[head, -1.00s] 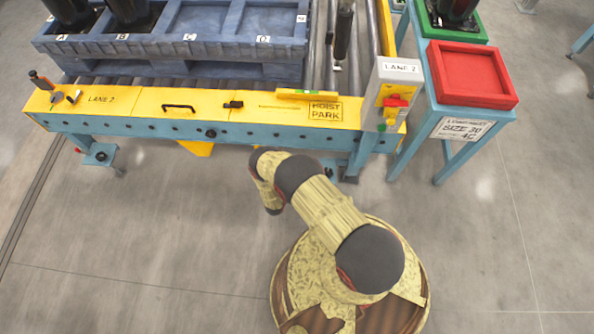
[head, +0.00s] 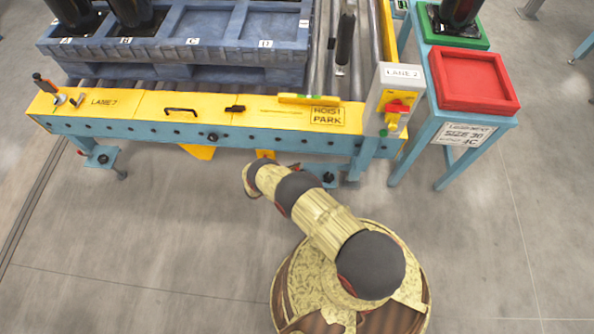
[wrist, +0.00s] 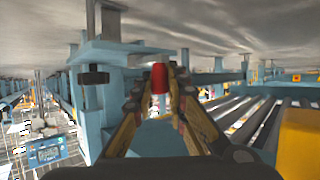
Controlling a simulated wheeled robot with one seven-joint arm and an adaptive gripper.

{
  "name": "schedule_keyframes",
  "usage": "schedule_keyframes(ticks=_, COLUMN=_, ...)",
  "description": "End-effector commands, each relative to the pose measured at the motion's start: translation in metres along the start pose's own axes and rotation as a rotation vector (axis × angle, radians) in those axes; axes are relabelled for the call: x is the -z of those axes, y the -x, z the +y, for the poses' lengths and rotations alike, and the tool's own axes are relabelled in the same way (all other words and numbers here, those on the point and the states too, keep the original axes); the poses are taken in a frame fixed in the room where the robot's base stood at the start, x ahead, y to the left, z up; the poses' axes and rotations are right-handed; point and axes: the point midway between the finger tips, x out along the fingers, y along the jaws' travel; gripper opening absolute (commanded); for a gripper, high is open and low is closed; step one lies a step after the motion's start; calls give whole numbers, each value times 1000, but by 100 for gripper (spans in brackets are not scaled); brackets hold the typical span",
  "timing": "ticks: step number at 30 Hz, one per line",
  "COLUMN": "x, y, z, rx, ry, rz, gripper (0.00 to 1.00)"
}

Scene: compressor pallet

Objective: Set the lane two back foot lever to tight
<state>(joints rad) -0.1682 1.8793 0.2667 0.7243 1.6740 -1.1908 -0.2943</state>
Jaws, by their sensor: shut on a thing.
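In the wrist view, the two fingers of my gripper (wrist: 159,92) are closed in on a small red piece (wrist: 159,78), seemingly the grip of the foot lever. The rest of the lever is hidden behind the fingers, so its setting cannot be told. A light blue post with a bracket (wrist: 112,55) and a black knob (wrist: 92,77) stands just left of the fingers. In the head view my arm reaches to the front edge of the lane 2 conveyor (head: 270,140); my gripper is hidden there.
A front foot with a plate (head: 100,156) stands at the conveyor's left; another black foot part (head: 328,178) lies right of my arm. A LANE 2 switch box (head: 385,95) and a stand with a red tray (head: 472,78) are at right. Floor left of my arm is clear.

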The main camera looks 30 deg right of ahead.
Motion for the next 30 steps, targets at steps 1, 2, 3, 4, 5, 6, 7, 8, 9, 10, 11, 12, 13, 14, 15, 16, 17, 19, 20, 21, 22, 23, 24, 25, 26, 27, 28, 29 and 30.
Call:
schedule_keyframes(ticks=1, x=0, y=0, z=-1, rx=-1, ry=-2, rz=0, gripper=0)
schedule_keyframes(ticks=2, x=0, y=0, z=-1, rx=-1, ry=-2, rz=0, gripper=0)
schedule_keyframes(ticks=3, x=1, y=0, z=-1, rx=-1, ry=-3, rz=0, gripper=0)
schedule_keyframes(ticks=4, x=1, y=0, z=-1, rx=-1, ry=-3, rz=0, gripper=0)
schedule_keyframes(ticks=5, x=1, y=0, z=-1, rx=0, ry=-3, rz=0, gripper=0)
schedule_keyframes(ticks=6, x=1, y=0, z=-1, rx=0, ry=-3, rz=0, gripper=0)
schedule_keyframes(ticks=7, x=1, y=0, z=-1, rx=0, ry=-3, rz=0, gripper=0)
schedule_keyframes(ticks=8, x=1, y=0, z=-1, rx=0, ry=-3, rz=0, gripper=0)
schedule_keyframes(ticks=9, x=1, y=-1, z=-1, rx=0, ry=-3, rz=0, gripper=0)
schedule_keyframes(ticks=10, x=1, y=-1, z=-1, rx=0, ry=-3, rz=0, gripper=16)
schedule_keyframes(ticks=11, x=1, y=-1, z=-1, rx=0, ry=-3, rz=0, gripper=18)
schedule_keyframes(ticks=12, x=1, y=0, z=-1, rx=1, ry=-3, rz=0, gripper=20)
schedule_keyframes(ticks=13, x=1, y=0, z=-1, rx=1, ry=-3, rz=0, gripper=22)
schedule_keyframes(ticks=14, x=1, y=0, z=-1, rx=1, ry=-3, rz=0, gripper=23)
schedule_keyframes(ticks=15, x=1, y=0, z=-1, rx=0, ry=-2, rz=0, gripper=26)
schedule_keyframes(ticks=16, x=1, y=0, z=-1, rx=0, ry=-2, rz=0, gripper=27)
schedule_keyframes(ticks=17, x=1, y=0, z=-1, rx=0, ry=-2, rz=0, gripper=29)
schedule_keyframes(ticks=19, x=1, y=0, z=-1, rx=0, ry=-2, rz=0, gripper=33)
schedule_keyframes(ticks=20, x=1, y=0, z=-1, rx=0, ry=-2, rz=0, gripper=33)
schedule_keyframes(ticks=21, x=1, y=0, z=-1, rx=0, ry=-2, rz=0, gripper=33)
schedule_keyframes(ticks=22, x=0, y=0, z=-1, rx=0, ry=-2, rz=0, gripper=33)
schedule_keyframes(ticks=23, x=0, y=0, z=-1, rx=0, ry=-2, rz=0, gripper=33)
schedule_keyframes(ticks=24, x=0, y=0, z=-1, rx=0, ry=-2, rz=0, gripper=33)
schedule_keyframes(ticks=25, x=0, y=0, z=-1, rx=0, ry=-2, rz=0, gripper=33)
schedule_keyframes(ticks=26, x=0, y=0, z=0, rx=0, ry=-2, rz=0, gripper=33)
schedule_keyframes(ticks=27, x=0, y=0, z=-1, rx=0, ry=-2, rz=0, gripper=33)
schedule_keyframes(ticks=28, x=0, y=1, z=-1, rx=1, ry=-2, rz=0, gripper=33)
schedule_keyframes(ticks=29, x=0, y=2, z=-1, rx=1, ry=-2, rz=0, gripper=33)
schedule_keyframes(ticks=30, x=1, y=4, z=-1, rx=1, ry=-2, rz=0, gripper=33)
